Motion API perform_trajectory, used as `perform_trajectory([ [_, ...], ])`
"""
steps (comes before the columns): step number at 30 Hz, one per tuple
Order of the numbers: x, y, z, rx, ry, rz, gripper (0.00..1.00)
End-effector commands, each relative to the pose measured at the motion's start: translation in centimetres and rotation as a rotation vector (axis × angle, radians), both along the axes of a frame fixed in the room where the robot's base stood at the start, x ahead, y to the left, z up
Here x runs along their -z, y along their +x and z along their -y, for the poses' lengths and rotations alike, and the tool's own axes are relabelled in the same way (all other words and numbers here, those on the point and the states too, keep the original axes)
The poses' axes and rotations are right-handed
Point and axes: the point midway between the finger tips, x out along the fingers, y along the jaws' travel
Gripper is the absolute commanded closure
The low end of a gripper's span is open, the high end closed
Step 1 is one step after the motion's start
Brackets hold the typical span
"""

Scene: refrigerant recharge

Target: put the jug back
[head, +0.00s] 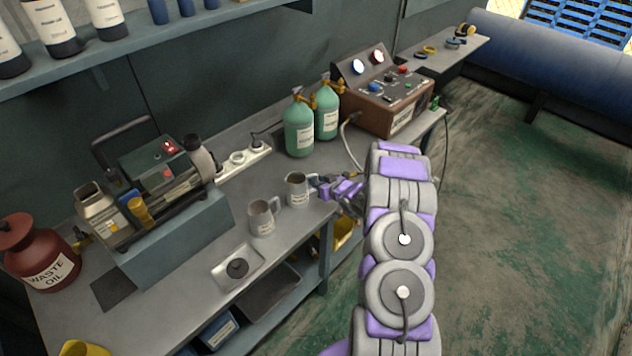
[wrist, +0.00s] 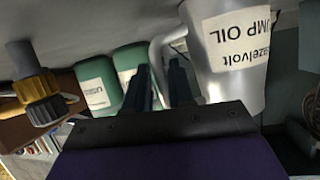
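Two grey metal jugs stand on the bench in the head view: the jug by my gripper (head: 296,190) and a nearer-left jug (head: 262,219). My gripper (head: 322,189) is at the right side of the first jug, by its handle. In the wrist view, which is upside down, a jug labelled PUMP OIL (wrist: 232,50) is close by. Its handle (wrist: 160,48) lies between the two dark fingers of my gripper (wrist: 160,72). Whether the fingers press on the handle is not clear. The jug looks upright, on or very close to the bench top.
A square plate with a dark round centre (head: 238,268) lies on the bench (head: 180,318) left of the jugs. Behind are green cylinders (head: 299,128), a power strip (head: 240,160), a pump (head: 160,180) and a gauge box (head: 385,100). A red waste oil can (head: 40,262) stands far left.

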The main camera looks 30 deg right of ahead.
Motion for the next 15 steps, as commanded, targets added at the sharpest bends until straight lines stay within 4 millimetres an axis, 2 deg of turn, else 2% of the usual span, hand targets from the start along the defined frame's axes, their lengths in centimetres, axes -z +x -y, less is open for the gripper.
perform_trajectory([
  [1, 0.03, -0.01, 0.27, 0.003, 0.001, 0.001, 0.72],
  [6, 0.05, 0.00, 0.32, 0.002, 0.002, 0.001, 0.58],
  [15, -0.27, 0.02, -0.53, 0.000, -0.008, 0.000, 0.58],
])
